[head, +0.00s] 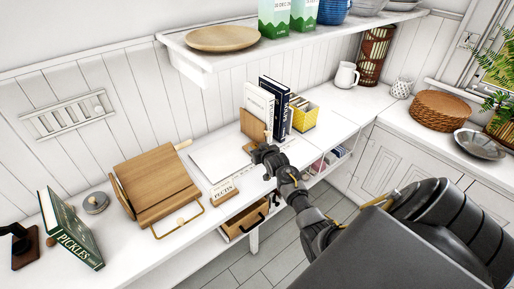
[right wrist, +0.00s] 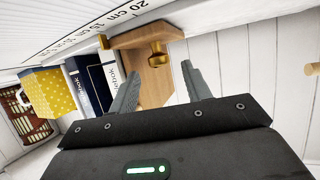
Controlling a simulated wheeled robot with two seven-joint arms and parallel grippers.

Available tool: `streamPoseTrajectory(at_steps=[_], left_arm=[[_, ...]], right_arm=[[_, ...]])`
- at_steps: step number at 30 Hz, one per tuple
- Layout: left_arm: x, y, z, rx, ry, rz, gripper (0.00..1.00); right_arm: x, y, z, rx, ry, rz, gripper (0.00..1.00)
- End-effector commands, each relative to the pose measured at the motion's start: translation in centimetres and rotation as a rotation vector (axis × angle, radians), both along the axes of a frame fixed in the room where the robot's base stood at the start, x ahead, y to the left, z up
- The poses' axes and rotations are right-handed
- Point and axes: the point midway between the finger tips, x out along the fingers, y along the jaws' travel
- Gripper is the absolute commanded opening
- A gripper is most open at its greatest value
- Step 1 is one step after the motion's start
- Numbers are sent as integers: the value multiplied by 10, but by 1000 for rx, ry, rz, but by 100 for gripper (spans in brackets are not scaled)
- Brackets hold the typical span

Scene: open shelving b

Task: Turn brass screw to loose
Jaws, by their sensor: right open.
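The brass screw (right wrist: 158,56) shows in the right wrist view as a round brass knob on a wooden bookend (right wrist: 154,80). In the head view the bookend (head: 253,126) stands on the white counter, left of a few upright books; the screw is too small to make out there. My right gripper (right wrist: 161,67) is open, with one finger on each side of the view of the screw. The fingers look apart from it, and the exact gap in depth is unclear. In the head view the right gripper (head: 264,153) is just in front of the bookend. My left gripper is out of view.
Upright books (head: 273,105) and a yellow dotted box (head: 304,115) stand right of the bookend. A small PECTIN sign (head: 223,192), an open drawer (head: 245,219) and a wooden stand (head: 154,185) are to the left. A white shelf (head: 300,41) hangs above.

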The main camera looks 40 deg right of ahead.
Motion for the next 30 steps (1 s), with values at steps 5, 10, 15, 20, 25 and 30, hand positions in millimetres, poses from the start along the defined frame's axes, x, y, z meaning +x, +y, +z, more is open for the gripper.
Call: streamPoseTrajectory(at_steps=[5, 10, 15, 20, 25, 30], left_arm=[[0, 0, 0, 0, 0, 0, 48], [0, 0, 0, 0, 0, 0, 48], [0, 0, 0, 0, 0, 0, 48], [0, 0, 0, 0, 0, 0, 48], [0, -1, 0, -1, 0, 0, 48], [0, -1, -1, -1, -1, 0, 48]], right_arm=[[13, -5, -6, -1, 1, 0, 48], [16, -6, -7, -1, 1, 0, 48], [16, -5, -7, -1, 1, 0, 48], [16, -5, -7, -1, 1, 0, 33], [16, -5, -7, -1, 1, 0, 10], [16, -5, -7, -2, 1, 4, 4]])
